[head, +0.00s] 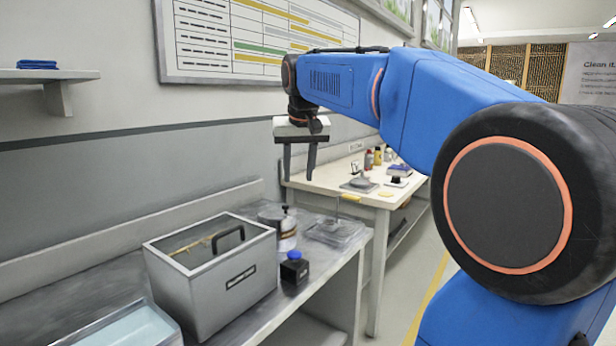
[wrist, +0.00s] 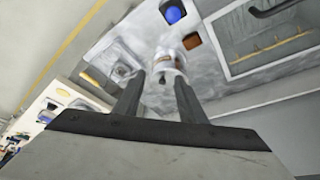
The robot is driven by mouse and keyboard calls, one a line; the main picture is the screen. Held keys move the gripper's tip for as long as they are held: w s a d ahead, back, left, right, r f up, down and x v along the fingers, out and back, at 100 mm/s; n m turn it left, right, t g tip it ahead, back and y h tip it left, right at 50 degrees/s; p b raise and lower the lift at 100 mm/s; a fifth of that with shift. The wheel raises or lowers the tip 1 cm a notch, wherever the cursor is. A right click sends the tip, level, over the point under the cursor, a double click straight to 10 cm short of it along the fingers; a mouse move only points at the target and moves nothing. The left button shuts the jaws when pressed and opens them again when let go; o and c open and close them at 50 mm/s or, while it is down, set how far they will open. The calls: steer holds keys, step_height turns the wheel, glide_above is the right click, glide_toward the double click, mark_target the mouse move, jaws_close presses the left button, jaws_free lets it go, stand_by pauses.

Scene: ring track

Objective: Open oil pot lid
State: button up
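My gripper (head: 299,168) is open and empty, pointing down well above the bench. In the wrist view the cylinder (wrist: 166,60) shows beyond and between the fingertips.
A clear tray (head: 337,232) lies to the right. A blue-white basin (head: 130,328) is at the lower left. A farther table (head: 330,182) holds bottles and small items.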

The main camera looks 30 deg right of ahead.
steer(key=shift+s+f, duration=0.35)
steer(key=shift+s, duration=0.45)
steer(key=shift+s+a, duration=0.1)
